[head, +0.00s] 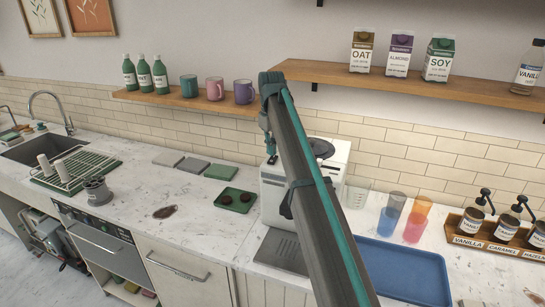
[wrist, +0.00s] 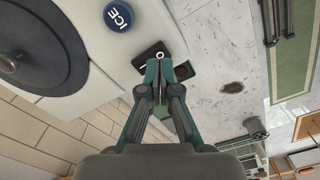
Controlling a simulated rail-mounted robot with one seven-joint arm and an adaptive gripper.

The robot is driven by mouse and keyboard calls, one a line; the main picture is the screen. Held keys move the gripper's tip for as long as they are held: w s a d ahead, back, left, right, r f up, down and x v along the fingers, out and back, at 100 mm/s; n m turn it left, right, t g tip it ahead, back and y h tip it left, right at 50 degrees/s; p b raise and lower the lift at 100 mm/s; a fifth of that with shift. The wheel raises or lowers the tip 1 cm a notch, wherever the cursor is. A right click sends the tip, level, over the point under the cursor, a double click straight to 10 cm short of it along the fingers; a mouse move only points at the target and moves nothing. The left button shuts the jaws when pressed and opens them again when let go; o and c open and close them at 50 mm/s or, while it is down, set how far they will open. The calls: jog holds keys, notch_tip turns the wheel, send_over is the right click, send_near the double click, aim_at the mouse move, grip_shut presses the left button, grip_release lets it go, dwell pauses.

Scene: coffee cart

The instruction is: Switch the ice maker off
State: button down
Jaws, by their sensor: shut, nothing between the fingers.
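The ice maker (head: 271,190) is a white machine on the counter, partly hidden behind my arm in the head view. In the wrist view its white top (wrist: 95,70) carries a round blue ICE badge (wrist: 118,16). In the head view my gripper (head: 269,150) points down at the machine's top.
A dark round lid (wrist: 38,42) lies on the same top. A green tray (head: 224,200) with dark round items stands left of the machine. Cups (head: 391,213), a blue tray (head: 410,270) and a syrup rack (head: 470,241) are right. A wooden shelf (head: 330,75) is behind my arm.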

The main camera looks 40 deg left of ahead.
aim_at(271, 161)
jog(key=shift+r+p, duration=0.85)
jog(key=shift+r, duration=1.35)
jog(key=shift+f, duration=0.1)
